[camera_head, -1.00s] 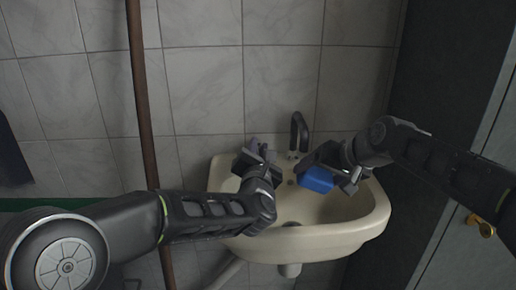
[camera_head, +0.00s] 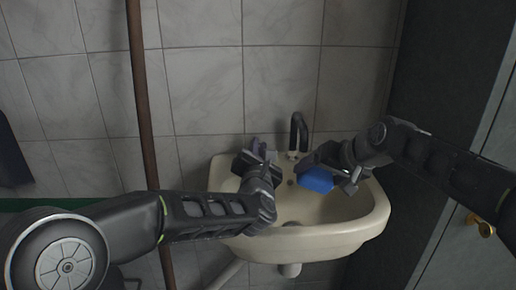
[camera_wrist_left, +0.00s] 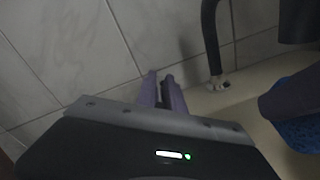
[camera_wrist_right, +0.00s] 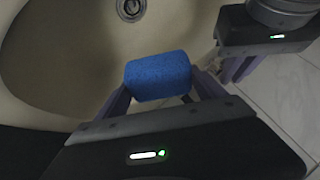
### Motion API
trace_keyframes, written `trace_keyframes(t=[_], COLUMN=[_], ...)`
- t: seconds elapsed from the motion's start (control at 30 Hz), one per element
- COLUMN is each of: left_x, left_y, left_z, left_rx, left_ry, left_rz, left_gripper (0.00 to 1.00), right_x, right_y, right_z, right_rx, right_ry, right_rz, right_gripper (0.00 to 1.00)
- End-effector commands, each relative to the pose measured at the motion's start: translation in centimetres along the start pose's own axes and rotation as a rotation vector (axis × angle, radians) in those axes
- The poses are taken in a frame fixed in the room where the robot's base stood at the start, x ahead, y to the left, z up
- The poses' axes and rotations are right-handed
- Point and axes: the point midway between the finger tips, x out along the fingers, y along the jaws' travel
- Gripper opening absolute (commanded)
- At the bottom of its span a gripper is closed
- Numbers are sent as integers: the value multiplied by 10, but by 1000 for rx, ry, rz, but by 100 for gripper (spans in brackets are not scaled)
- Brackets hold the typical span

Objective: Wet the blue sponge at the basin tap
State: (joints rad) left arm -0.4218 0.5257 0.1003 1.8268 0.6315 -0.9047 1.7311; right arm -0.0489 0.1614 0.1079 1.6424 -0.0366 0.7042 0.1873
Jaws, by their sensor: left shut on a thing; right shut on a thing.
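The blue sponge (camera_head: 317,181) is held by my right gripper (camera_head: 310,168) over the basin (camera_head: 367,224), to the right of and below the tap. It shows clearly between the fingers in the right wrist view (camera_wrist_right: 158,77). The dark tap spout (camera_head: 299,128) rises at the back of the basin and curves over; it also shows in the left wrist view (camera_wrist_left: 210,40). I see no clear water stream. My left gripper (camera_head: 258,150) is left of the spout, shut on a narrow dark thing (camera_wrist_left: 168,92) that I cannot identify.
The tiled wall (camera_head: 205,90) is close behind the basin. A brown pole (camera_head: 141,110) stands at the left. A dark panel (camera_head: 430,80) and a door with a brass handle (camera_head: 482,228) are at the right. The basin drain (camera_wrist_right: 130,8) is uncovered.

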Motion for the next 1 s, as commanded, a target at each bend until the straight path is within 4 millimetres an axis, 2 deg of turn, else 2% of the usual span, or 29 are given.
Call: trace_keyframes(t=[0.03, 0.37, 0.73, 1.0], left_x=[2, 2, 2, 2], left_y=[2, 4, 11, 10], left_z=[-9, -12, -16, -16], left_rx=[2, 1, -2, -1], left_ry=[15, 8, -116, -138], left_rz=[4, -10, -199, -236], left_gripper=[0, 0, 0, 0], right_x=[0, 0, 0, 0], right_y=[0, 0, 0, 0], right_z=[0, 0, 0, 0], right_rx=[0, 0, 0, 0], right_ry=[0, 0, 0, 0], right_rz=[0, 0, 0, 0], right_gripper=[47, 47, 47, 47])
